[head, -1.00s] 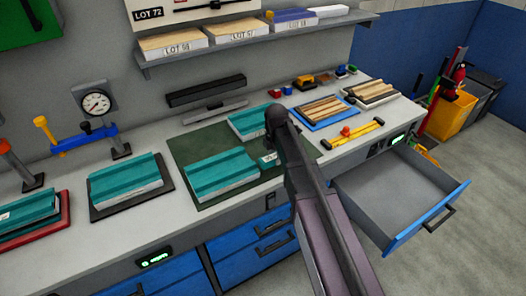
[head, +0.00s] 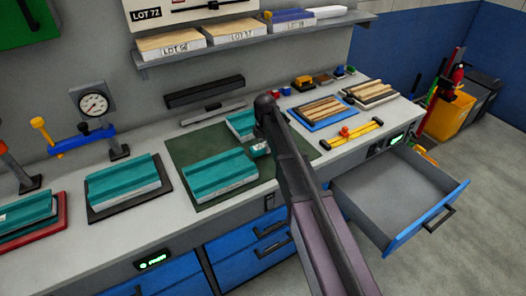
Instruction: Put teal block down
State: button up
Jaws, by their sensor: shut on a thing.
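A small teal block (head: 260,149) with a pale face shows just left of my arm, over the right part of the dark green mat (head: 185,150). It is held at the end of my arm. My gripper's jaws are mostly hidden behind my own arm. I cannot tell whether the block touches the mat. A larger teal panel (head: 220,175) lies at the front of the mat. Another teal panel (head: 238,124) lies at the back, partly covered by my arm.
More teal panels lie on a dark mat (head: 125,185) and a red-edged tray (head: 28,217) at left. A blue tray (head: 325,112) of wooden strips and a yellow-handled tool (head: 352,134) are at right. An open drawer (head: 395,195) juts out at the front right.

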aim_at(264, 156)
jog(key=shift+w+a+f+b, duration=0.1)
jog(key=shift+w+f+b, duration=0.1)
jog(key=shift+f+b, duration=0.3)
jog(key=shift+w+a+f+b, duration=0.1)
jog(key=shift+w+f+b, duration=0.1)
jog(key=shift+f+b, duration=1.1)
jog(key=shift+f, duration=0.2)
jog(key=o, duration=1.2)
jog(key=shift+r, duration=0.1)
jog(key=shift+o, duration=0.2)
jog(key=shift+r, duration=0.2)
notch_tip(264, 156, up, 12)
jog(key=p, duration=1.2)
jog(key=shift+f, duration=0.1)
